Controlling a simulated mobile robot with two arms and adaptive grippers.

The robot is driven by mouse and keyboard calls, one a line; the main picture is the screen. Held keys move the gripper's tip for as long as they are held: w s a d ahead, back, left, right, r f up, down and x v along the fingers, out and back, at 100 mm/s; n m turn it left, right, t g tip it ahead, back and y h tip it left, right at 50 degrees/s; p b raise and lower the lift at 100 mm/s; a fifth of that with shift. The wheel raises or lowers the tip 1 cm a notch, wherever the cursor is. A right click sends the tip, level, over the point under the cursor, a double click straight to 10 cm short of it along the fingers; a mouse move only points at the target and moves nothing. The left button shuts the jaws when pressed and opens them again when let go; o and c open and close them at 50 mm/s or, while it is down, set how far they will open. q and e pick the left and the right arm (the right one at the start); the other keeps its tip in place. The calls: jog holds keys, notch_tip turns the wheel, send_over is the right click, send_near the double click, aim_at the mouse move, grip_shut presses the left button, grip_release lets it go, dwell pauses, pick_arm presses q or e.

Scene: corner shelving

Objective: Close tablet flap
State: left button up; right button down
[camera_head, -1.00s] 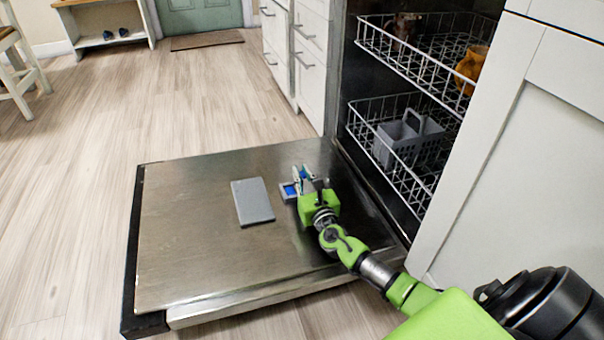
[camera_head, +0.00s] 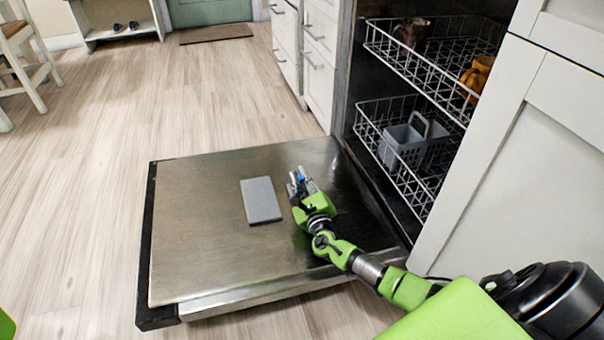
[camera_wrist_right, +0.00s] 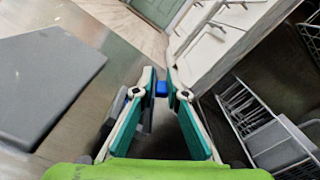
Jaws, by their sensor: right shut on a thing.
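A flat grey panel (camera_head: 261,200) lies on the inner face of the open dishwasher door (camera_head: 200,230). It also shows large at the left of the right wrist view (camera_wrist_right: 45,80). I cannot tell whether it is the tablet flap. My right gripper (camera_head: 298,178) is low over the door, just right of the panel and apart from it. Its fingertips (camera_wrist_right: 161,88) are closed on a small blue piece (camera_wrist_right: 161,90). Dark grey parts beside and behind the left finger (camera_wrist_right: 118,103) are largely hidden. My left gripper is not in view.
The lower rack (camera_head: 395,165) holds a grey cutlery basket (camera_head: 412,145). The upper rack (camera_head: 430,75) holds an orange mug (camera_head: 478,75) and a brown item (camera_head: 410,33). White cabinets (camera_head: 520,190) stand on the right. The door's left part is clear.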

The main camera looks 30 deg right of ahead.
jog(key=shift+n, duration=0.3)
jog(key=shift+d, duration=0.1)
jog(key=c, duration=2.1)
grip_release()
jog(key=shift+c, duration=0.2)
jog(key=shift+o, duration=0.2)
jog(key=v, duration=1.2)
